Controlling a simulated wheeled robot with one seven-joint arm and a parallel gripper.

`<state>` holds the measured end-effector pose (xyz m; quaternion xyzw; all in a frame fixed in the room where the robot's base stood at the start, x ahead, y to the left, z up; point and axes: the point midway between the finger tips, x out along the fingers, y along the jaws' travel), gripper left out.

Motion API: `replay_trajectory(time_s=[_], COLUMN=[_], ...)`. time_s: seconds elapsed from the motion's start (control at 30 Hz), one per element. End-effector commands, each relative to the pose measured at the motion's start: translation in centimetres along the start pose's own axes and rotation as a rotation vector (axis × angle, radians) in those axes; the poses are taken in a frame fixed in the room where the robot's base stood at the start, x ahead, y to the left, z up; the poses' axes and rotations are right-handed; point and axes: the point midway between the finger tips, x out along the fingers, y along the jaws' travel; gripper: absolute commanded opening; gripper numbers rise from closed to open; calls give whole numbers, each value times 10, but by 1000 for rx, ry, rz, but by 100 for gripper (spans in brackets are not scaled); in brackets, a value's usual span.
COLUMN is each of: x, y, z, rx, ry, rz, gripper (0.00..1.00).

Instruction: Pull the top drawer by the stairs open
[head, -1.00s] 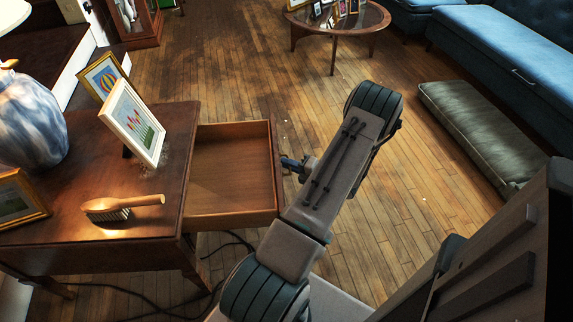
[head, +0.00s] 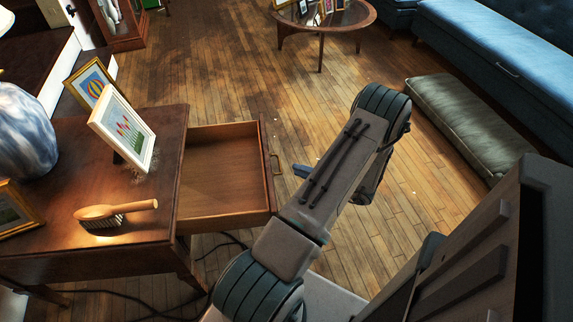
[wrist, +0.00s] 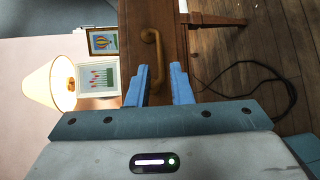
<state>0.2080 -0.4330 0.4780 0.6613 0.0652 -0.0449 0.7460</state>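The wooden drawer (head: 225,172) of the brown side table (head: 150,215) stands pulled well out and looks empty inside. Its curved brass handle (head: 272,164) is on the front panel and also shows in the wrist view (wrist: 156,42). My gripper (wrist: 160,68) is open, its two blue fingers apart with nothing between them. The handle lies just beyond the fingertips. In the head view one blue fingertip (head: 301,170) shows to the right of the handle, with a gap between them; my arm hides the rest of the gripper.
A brush (head: 115,212), picture frames (head: 125,138) and a lamp (head: 22,130) stand or lie on the table. Black cables (head: 130,297) run on the floor below. A grey-green cushion (head: 462,125) and blue sofa (head: 490,50) are at right. Bare floor lies beyond the drawer.

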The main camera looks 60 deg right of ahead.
Motion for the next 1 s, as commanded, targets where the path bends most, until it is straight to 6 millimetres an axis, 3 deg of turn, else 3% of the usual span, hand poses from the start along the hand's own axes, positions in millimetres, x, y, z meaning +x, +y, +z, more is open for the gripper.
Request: replay_trajectory(time_s=[0.1, 0.3, 1.0], x=[-25, -48, -54], y=[1, 0, 0], z=[0, 0, 0], rx=[0, 0, 0], ry=[-1, 1, 2], rz=[-1, 0, 0], gripper=[19, 19, 19])
